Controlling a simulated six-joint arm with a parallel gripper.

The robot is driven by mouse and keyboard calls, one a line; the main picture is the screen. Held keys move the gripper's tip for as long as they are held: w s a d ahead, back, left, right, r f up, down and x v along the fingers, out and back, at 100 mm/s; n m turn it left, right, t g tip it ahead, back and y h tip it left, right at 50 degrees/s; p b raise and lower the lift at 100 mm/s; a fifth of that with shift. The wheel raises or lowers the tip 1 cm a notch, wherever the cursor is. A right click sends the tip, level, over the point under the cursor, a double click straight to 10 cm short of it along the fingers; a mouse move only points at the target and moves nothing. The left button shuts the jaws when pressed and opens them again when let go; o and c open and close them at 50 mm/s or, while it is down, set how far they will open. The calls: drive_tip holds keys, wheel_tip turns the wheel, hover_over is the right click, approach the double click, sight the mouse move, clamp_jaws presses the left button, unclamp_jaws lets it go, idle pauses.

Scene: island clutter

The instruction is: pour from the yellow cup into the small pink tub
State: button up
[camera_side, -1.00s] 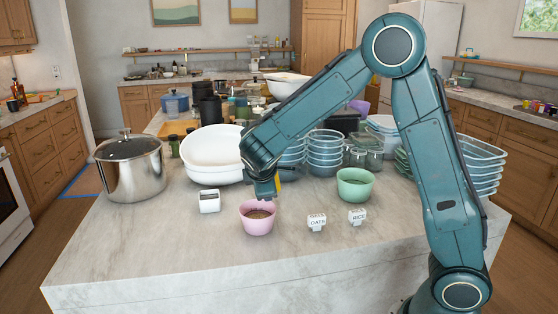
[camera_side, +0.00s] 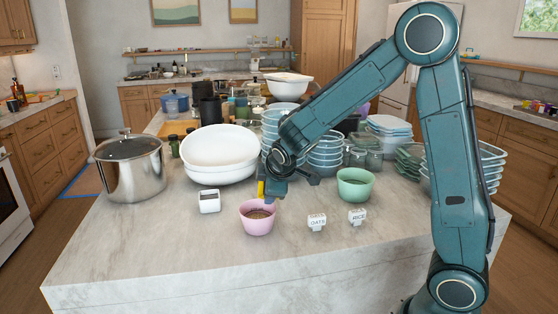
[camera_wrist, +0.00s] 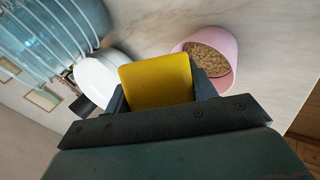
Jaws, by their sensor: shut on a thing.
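The yellow cup (camera_wrist: 158,82) is held between the fingers of my gripper (camera_wrist: 160,98) in the wrist view; its inside is not visible. In the side view only a small yellow strip of the cup (camera_side: 261,189) shows beside my gripper (camera_side: 270,188), just above and behind the pink tub. The small pink tub (camera_side: 258,226) stands upright on the counter and holds brown grainy contents. In the wrist view the pink tub (camera_wrist: 228,76) is just beyond the cup, to its right, with the brown pieces inside.
A green bowl (camera_side: 355,185) and two small labels, OATS (camera_side: 317,222) and RICE (camera_side: 357,216), stand right of the tub. A white timer (camera_side: 209,201), white basins (camera_side: 220,172) and a steel pot (camera_side: 132,172) are left. The counter's front is clear.

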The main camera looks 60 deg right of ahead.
drive_tip(key=shift+d, duration=0.1)
drive_tip(key=shift+s+d+f+m+t+y, duration=0.2)
drive_tip(key=shift+m+t+y, duration=0.2)
drive_tip(key=shift+y, duration=0.3)
drive_tip(key=shift+m+t+y, duration=0.3)
drive_tip(key=shift+t+y, duration=0.3)
drive_tip(key=shift+s+d, duration=0.1)
drive_tip(key=shift+d, duration=0.1)
drive_tip(key=shift+s+d+r+m+t+y, duration=0.2)
drive_tip(key=shift+s+d+m+t+y, duration=0.1)
drive_tip(key=shift+d+m+t+y, duration=0.15)
drive_tip(key=shift+s+d+r+m+t+y, duration=0.25)
drive_tip(key=shift+d+t+y, duration=0.1)
drive_tip(key=shift+t+y, duration=0.15)
drive_tip(key=shift+s+d+r+y, duration=0.1)
drive_tip(key=shift+y, duration=0.25)
drive_tip(key=shift+d, duration=0.1)
